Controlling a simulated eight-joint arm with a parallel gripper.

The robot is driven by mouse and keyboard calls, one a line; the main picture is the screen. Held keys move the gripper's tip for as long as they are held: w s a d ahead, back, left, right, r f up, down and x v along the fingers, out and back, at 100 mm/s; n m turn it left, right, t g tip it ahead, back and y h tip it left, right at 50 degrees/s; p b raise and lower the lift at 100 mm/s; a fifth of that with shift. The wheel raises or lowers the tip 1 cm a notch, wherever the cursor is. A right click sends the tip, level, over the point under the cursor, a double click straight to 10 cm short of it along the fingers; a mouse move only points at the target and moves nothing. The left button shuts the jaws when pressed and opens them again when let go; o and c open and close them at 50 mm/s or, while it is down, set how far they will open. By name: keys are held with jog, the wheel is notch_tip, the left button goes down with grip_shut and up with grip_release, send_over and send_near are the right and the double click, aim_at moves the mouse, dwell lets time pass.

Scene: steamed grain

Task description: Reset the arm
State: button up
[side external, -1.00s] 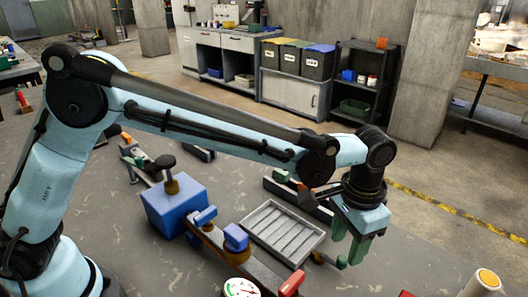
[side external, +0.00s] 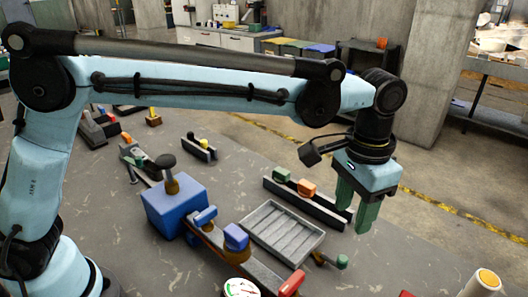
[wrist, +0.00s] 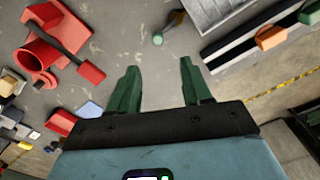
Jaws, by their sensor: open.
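My gripper (side external: 354,208) has two green fingers and hangs above the right part of the grey table (side external: 180,272), pointing down. In the wrist view my gripper (wrist: 157,88) is open, with a clear gap and nothing between the fingers. In the side view it is right of a grey ribbed tray (side external: 284,234) and close in the picture to the right end of a dark rail (side external: 318,205) with a green and an orange block on it.
A blue box (side external: 175,207) with a black knob stands left of the tray. A blue-handled valve (side external: 236,237), a dial gauge (side external: 240,288) and a yellow-topped button post (side external: 486,281) stand nearer the front. Red fittings (wrist: 58,48) show at the wrist view's left.

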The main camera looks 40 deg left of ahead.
jog(key=s+a+r+n+t, duration=0.1)
jog(key=a+r, duration=0.1)
jog(key=a, duration=0.6)
jog(key=s+a+r+n+t, duration=0.1)
jog(key=a+r+n+t, duration=0.1)
jog(key=a, duration=0.5)
jog(key=s+a+f+n+t, duration=0.2)
jog(key=s+a+f+t, duration=0.2)
jog(key=s+a, duration=0.4)
jog(key=a+f, duration=0.1)
jog(key=a, duration=0.3)
jog(key=shift+s+a, duration=0.3)
